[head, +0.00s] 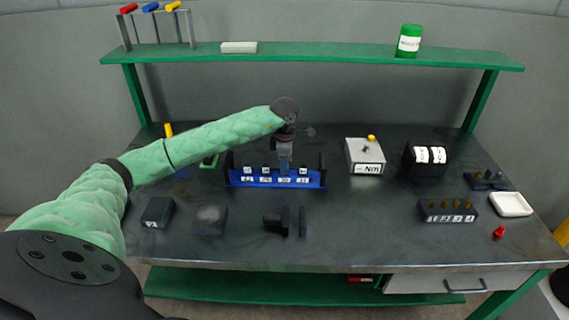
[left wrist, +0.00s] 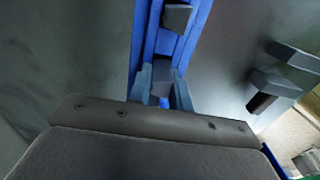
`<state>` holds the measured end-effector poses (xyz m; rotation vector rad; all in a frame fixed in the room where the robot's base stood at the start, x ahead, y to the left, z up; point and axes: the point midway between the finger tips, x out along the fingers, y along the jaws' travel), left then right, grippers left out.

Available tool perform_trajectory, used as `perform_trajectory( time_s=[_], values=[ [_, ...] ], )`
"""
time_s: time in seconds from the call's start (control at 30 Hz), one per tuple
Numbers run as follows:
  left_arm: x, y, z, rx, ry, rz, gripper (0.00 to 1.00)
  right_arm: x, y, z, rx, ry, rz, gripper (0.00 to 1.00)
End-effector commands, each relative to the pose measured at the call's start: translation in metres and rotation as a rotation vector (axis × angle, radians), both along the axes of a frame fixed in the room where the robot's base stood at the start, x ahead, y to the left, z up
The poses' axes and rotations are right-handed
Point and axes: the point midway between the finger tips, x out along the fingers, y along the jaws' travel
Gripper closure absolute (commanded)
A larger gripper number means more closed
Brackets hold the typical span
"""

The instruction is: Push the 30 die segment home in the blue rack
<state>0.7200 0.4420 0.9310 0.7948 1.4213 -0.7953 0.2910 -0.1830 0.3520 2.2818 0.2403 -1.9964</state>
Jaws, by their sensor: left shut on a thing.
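The blue rack (head: 275,185) stands on the bench with number labels along its front. Several die segments with pale tops sit in it. My left gripper (head: 284,170) comes down from above at the slot labelled 30. In the left wrist view, its two fingertips (left wrist: 162,92) are inside the blue channel of the rack (left wrist: 138,40), shut on a dark piece, the 30 die segment (left wrist: 162,72) by its place. The gripper hides most of this segment, so I cannot tell how deep it sits. Another dark segment (left wrist: 176,17) shows further along the channel. My right gripper is not in view.
A meter box (head: 365,156) and a black box with white dials (head: 425,158) stand right of the rack. Dark blocks (head: 210,220) lie in front of it. A block with brass pins (head: 447,210) and a white dish (head: 510,204) are at the right.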

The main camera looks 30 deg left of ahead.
Motion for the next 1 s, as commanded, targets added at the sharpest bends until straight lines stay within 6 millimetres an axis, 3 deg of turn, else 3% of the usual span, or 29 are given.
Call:
perform_trajectory(
  time_s=[0.63, 0.67, 0.77, 1.0],
  values=[
    [0.0, 0.0, -0.014, 0.0, 0.0, 0.0, 1.0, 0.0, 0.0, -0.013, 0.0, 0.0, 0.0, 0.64],
    [0.0, 0.0, -0.013, 0.001, -0.001, 0.0, 0.76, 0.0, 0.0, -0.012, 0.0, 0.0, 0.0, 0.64],
    [0.0, 0.0, -0.012, 0.0, 0.0, 0.0, 0.57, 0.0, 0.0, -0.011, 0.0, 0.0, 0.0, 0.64],
    [0.0, 0.0, -0.013, 0.0, 0.0, 0.0, 0.55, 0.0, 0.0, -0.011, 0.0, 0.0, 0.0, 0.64]
  ],
)
